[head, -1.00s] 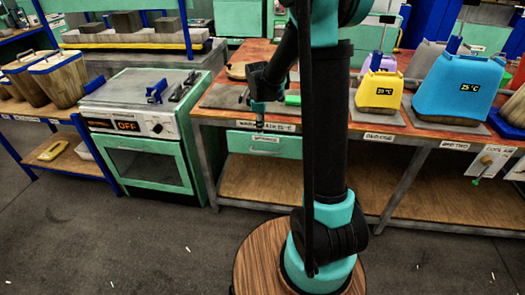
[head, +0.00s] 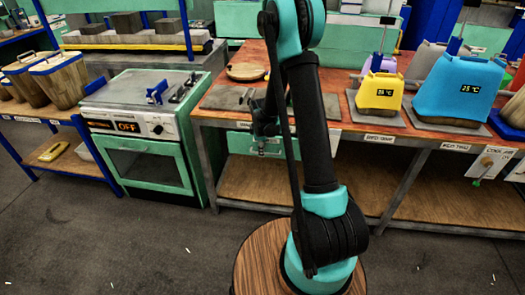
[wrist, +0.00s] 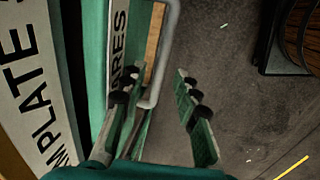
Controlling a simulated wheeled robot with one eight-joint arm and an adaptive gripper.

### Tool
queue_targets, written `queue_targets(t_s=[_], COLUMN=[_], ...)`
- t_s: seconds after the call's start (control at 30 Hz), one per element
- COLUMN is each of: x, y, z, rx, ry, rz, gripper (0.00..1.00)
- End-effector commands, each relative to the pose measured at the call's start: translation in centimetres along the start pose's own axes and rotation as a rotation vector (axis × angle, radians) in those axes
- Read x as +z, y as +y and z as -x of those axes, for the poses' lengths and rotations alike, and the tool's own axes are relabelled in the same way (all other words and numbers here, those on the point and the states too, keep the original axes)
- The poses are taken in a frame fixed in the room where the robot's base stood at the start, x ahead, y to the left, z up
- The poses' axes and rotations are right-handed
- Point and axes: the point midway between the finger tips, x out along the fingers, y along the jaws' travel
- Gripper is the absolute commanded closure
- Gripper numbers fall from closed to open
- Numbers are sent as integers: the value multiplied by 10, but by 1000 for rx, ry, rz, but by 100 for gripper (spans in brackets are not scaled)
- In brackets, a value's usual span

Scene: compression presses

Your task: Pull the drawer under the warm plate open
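The drawer is a green front (head: 240,142) under the table edge in the head view, and it looks shut. In the wrist view its front (wrist: 120,20) carries a partly visible label ending in "ARES". Its grey bar handle (wrist: 167,45) stands out from the front. My gripper (wrist: 155,88) is open. The handle's near end lies between its fingertips, closer to the left finger, and I cannot tell whether they touch. In the head view my gripper (head: 266,146) is at the drawer front, partly hidden by my arm. The warm plate (head: 226,98) is a dark grey plate above the drawer.
A "...MPLATE" label (wrist: 35,80) runs along the table edge. A green oven (head: 145,150) stands left of the table. A yellow container (head: 380,93) and a blue container (head: 455,90) stand on the table to the right. The floor in front (head: 130,240) is clear.

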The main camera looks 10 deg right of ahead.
Motion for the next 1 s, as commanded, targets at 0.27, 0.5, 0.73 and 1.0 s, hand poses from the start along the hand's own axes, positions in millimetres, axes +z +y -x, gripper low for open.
queue_targets(t_s=[0.27,0.5,0.73,1.0], x=[0,0,0,0], y=[0,0,0,0], z=[-8,-7,-7,-7], rx=[0,0,0,0], ry=[0,0,0,0], rz=[0,0,0,0], gripper=[69,79,100,100])
